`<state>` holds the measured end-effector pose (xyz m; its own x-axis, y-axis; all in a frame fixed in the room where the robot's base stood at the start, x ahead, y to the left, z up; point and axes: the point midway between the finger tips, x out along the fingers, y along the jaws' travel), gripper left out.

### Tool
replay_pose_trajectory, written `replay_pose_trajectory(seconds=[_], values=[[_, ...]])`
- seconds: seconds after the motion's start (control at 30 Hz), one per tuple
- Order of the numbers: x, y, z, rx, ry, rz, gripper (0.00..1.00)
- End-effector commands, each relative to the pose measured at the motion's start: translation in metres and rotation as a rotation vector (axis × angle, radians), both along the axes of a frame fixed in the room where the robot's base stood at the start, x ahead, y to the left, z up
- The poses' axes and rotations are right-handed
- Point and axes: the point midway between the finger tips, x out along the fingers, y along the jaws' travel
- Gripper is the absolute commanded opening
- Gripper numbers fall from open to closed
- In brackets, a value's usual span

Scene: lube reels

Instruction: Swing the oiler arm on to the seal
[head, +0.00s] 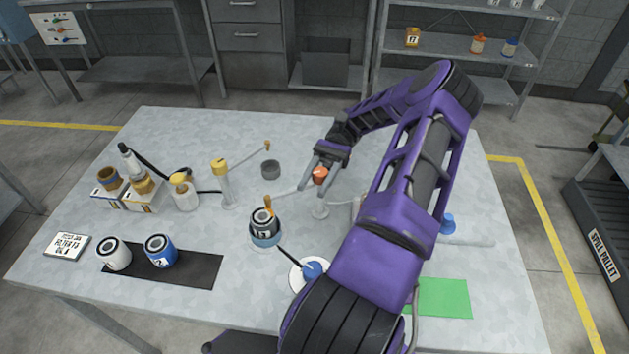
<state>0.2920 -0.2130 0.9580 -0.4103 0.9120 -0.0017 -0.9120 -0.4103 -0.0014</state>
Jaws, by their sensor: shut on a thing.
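My gripper (318,180) reaches down over the middle of the table and is shut on an orange-red knob (320,174) between its fingers. Below the knob is a pale post with a round foot (319,210). A thin light arm (287,194) reaches left from there towards a dark can with a blue base (264,230). Another thin arm (248,157) runs from a yellow-topped post (222,182) to a small orange tip, above and near a dark grey ring (270,169). I cannot tell which part is the seal.
A white and a blue can (161,251) stand on a dark mat (195,270). Boxes and bottles (140,190) stand at the left. A white dish with a blue ball (311,271), a green sheet (444,298) and a blue-capped item (447,223) lie nearer my arm.

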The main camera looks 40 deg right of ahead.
Motion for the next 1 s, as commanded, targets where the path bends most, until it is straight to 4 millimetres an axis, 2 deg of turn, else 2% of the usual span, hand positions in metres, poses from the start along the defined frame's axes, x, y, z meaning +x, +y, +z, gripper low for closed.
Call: replay_pose_trajectory(seconds=[0.37, 0.4, 0.53, 1.0], values=[[-0.0006, 0.0003, -0.0009, 0.001, 0.004, 0.003, 0.00], [-0.0006, 0.0003, -0.0009, 0.001, 0.004, 0.003, 0.49], [-0.0005, 0.0003, -0.0007, 0.001, 0.004, 0.003, 0.72], [0.0002, 0.0005, -0.0003, -0.002, 0.004, -0.018, 0.73]])
